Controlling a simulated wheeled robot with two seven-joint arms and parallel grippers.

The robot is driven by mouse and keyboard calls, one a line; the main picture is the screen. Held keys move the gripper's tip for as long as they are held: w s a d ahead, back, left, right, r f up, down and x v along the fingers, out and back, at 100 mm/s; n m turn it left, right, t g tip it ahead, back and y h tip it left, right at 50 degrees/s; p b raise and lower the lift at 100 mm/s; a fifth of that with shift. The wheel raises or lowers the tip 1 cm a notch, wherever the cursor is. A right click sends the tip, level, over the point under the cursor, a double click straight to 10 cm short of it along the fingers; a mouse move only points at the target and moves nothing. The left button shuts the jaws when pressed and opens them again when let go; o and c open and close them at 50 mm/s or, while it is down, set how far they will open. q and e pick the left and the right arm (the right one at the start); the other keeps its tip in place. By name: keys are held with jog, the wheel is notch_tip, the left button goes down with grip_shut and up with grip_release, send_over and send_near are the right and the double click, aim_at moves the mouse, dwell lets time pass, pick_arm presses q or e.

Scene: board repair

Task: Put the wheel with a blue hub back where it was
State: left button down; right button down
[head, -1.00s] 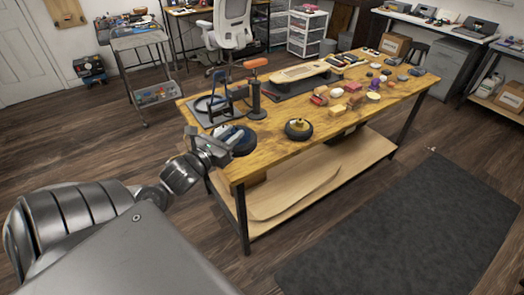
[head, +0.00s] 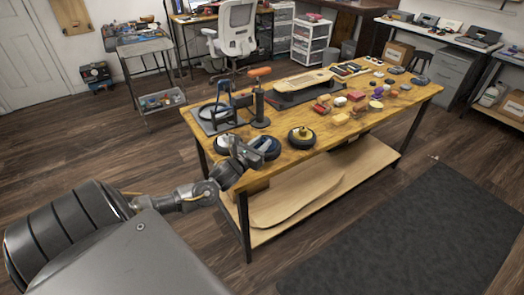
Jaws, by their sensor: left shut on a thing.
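The wheel with a blue hub (head: 268,147) is at the near left part of the wooden workbench (head: 330,138), close to its front edge. My left gripper (head: 249,149) reaches in from the left and is shut on this wheel, covering its left side. I cannot tell whether the wheel touches the bench top. My right gripper is out of view.
A wheel with a yellow hub (head: 301,137) lies just right of the held wheel. A dark stand (head: 218,115) and an orange-topped post (head: 260,108) stand behind it. Several small blocks lie farther right. A skateboard deck (head: 300,84) is at the back.

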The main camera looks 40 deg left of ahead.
pick_arm(q)
jog(key=f, duration=0.3)
jog(key=shift+w+f, duration=0.25)
jog(key=shift+f, duration=0.15)
jog(key=c, duration=1.1)
grip_release()
